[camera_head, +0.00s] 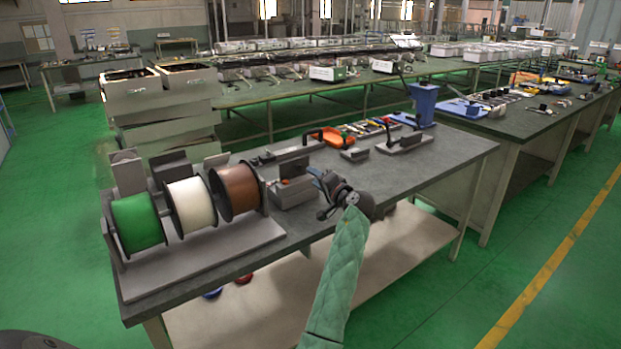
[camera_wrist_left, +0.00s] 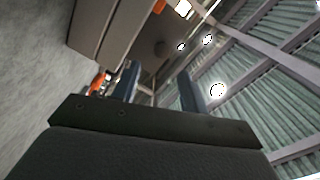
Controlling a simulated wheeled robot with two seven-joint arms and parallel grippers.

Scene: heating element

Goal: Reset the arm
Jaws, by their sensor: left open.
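My left arm in its green padded sleeve comes up from the bottom middle of the head view. Its dark left gripper (camera_head: 322,182) is over the front edge of the near workbench (camera_head: 425,170), just right of a grey device (camera_head: 293,192). In the left wrist view the two fingers of the left gripper (camera_wrist_left: 158,88) stand apart with nothing between them. The wrist is tilted, and the ceiling shows beyond the fingers. My right gripper is in neither view.
A rack with green (camera_head: 137,222), white (camera_head: 190,203) and brown (camera_head: 237,190) spools stands at the bench's left end. A blue bin (camera_head: 423,104) and orange-handled tools (camera_head: 328,138) are at the back. Green floor is clear to the right.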

